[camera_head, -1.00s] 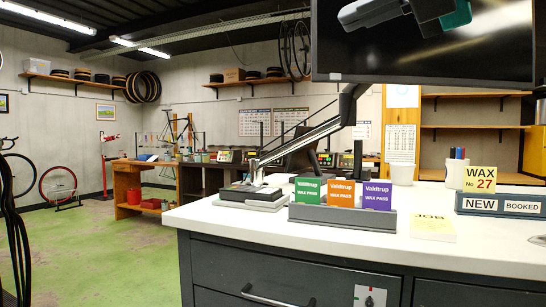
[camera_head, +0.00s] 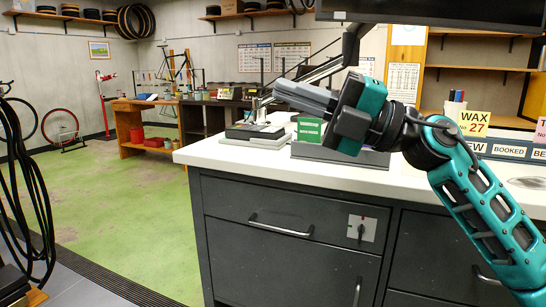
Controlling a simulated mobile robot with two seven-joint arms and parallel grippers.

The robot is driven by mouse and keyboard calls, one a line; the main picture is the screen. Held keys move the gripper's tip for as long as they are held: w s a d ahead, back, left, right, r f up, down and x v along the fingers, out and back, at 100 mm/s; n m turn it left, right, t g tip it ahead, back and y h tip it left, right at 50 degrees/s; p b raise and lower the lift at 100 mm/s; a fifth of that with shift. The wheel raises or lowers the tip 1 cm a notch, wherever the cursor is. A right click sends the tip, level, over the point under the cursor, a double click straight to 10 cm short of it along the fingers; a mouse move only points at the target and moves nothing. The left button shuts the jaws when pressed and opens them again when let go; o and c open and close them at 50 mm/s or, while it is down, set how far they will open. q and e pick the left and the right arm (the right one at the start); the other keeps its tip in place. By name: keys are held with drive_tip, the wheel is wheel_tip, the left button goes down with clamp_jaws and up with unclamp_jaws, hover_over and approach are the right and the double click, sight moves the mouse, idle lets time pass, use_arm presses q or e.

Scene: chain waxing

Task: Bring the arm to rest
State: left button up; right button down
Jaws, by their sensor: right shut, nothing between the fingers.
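My right arm comes in from the right. Its teal and black right gripper (camera_head: 283,92) points left over the counter, with its grey fingers shut and nothing between them. A green wax pass card (camera_head: 309,131) shows just below the gripper in its grey holder (camera_head: 372,160). The places where the orange and purple cards stood are hidden behind the gripper and wrist. My left gripper is not in view.
The white counter (camera_head: 215,152) stands on dark drawers (camera_head: 262,205). A black and grey device (camera_head: 250,132) sits at its left end. A WAX No 27 sign (camera_head: 474,123) stands at the right. A monitor (camera_head: 440,12) hangs above. Green floor at left is open.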

drive_tip(key=w+d+f+m+t+h+p, duration=0.1)
drive_tip(key=d+f+m+t+h, duration=0.3)
drive_tip(key=f+m, duration=0.5)
drive_tip(key=w+d+f+m+t+h+p, duration=0.1)
drive_tip(key=d+f+m+t+h, duration=0.1)
drive_tip(key=f+m+t+h, duration=0.4)
drive_tip(key=d+f+m+t+h+p, duration=0.25)
drive_tip(key=f+m+t, duration=0.25)
drive_tip(key=f+m, duration=0.65)
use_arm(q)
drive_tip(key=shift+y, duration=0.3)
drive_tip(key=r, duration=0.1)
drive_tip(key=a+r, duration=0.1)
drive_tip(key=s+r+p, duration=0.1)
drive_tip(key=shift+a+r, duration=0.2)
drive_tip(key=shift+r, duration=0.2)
use_arm(e)
drive_tip(key=s+d+f+m+g+h, duration=0.3)
drive_tip(key=s+f+g, duration=0.1)
drive_tip(key=s+f, duration=0.6)
drive_tip(key=s+d+f+m+g+h, duration=0.3)
drive_tip(key=s+f, duration=0.7)
drive_tip(key=f, duration=0.5)
drive_tip(key=shift+f+m+g+h, duration=0.35)
drive_tip(key=shift+m+g, duration=0.2)
drive_tip(key=shift+g, duration=0.15)
drive_tip(key=shift+d+r, duration=0.1)
